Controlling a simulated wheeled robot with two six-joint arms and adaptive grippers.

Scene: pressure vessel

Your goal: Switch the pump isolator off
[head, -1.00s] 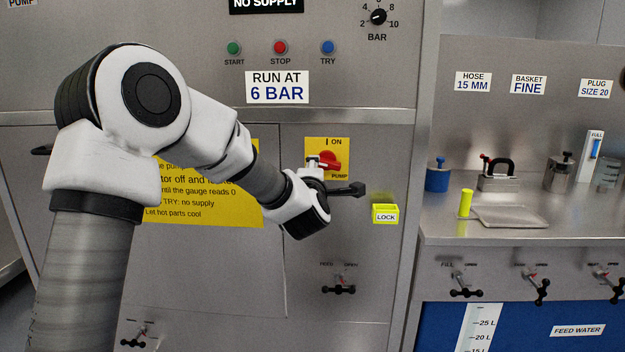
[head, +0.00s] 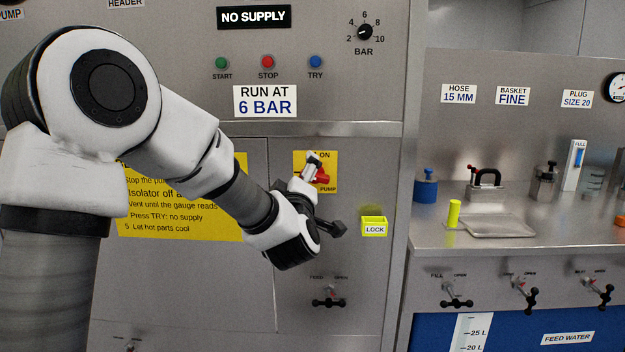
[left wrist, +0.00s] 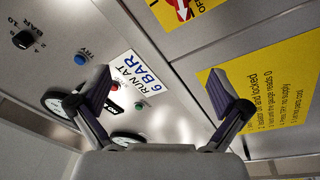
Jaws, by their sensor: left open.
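The pump isolator (head: 322,177) is a red knob on a yellow plate marked ON and PUMP. My left wrist partly covers it in the head view, and I cannot tell which way it points. In the left wrist view, part of its yellow plate, with red and the word OFF, shows at the top edge (left wrist: 182,10). My right gripper is not in view.
A yellow LOCK holder (head: 374,227) sits right of the isolator. A valve handle (head: 329,301) is below. The yellow instruction sign (head: 185,205) is partly behind my left arm. A display (head: 254,17) reads NO SUPPLY. The counter (head: 425,228) at right holds a tray and containers.

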